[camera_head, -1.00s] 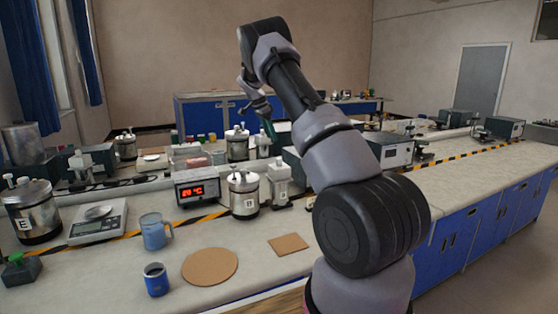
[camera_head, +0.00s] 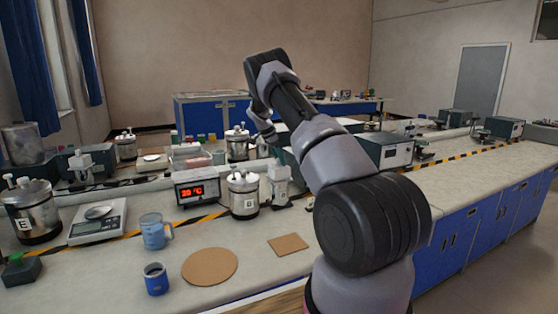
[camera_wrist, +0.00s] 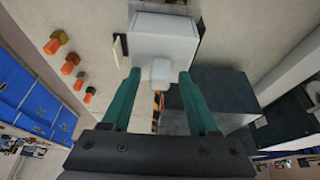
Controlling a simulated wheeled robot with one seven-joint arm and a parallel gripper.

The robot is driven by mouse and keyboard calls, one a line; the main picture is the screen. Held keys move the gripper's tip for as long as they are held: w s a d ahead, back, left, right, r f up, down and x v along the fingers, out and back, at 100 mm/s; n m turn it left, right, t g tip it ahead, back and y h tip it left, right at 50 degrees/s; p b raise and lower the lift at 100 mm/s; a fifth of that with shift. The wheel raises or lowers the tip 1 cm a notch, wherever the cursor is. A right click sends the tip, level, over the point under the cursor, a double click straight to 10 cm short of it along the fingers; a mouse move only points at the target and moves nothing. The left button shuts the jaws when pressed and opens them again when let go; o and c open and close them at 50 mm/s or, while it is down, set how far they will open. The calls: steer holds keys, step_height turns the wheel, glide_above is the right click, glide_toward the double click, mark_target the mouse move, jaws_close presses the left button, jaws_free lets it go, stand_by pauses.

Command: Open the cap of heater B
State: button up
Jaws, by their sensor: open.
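Heater B is the steel cylinder (camera_head: 243,195) with white knobs on its lid, standing on the bench left of my arm in the head view. Its lid looks closed. A control box (camera_head: 202,186) with a red number display stands just left of it. My gripper (camera_wrist: 160,77) is open and empty in the wrist view, its two teal fingers apart. Between and beyond the fingertips is a white boxy device (camera_wrist: 165,38) with a small white block on its near side. In the head view the gripper is small and partly hidden, above the white device (camera_head: 279,182) right of heater B.
A blue mug (camera_head: 156,279), a blue jug (camera_head: 154,232), a round cork mat (camera_head: 209,266) and a square mat (camera_head: 288,244) lie in front. Heater E (camera_head: 32,211) and a scale (camera_head: 97,222) stand at left. More devices crowd the back.

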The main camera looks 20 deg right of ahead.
jaws_close()
stand_by(1.4)
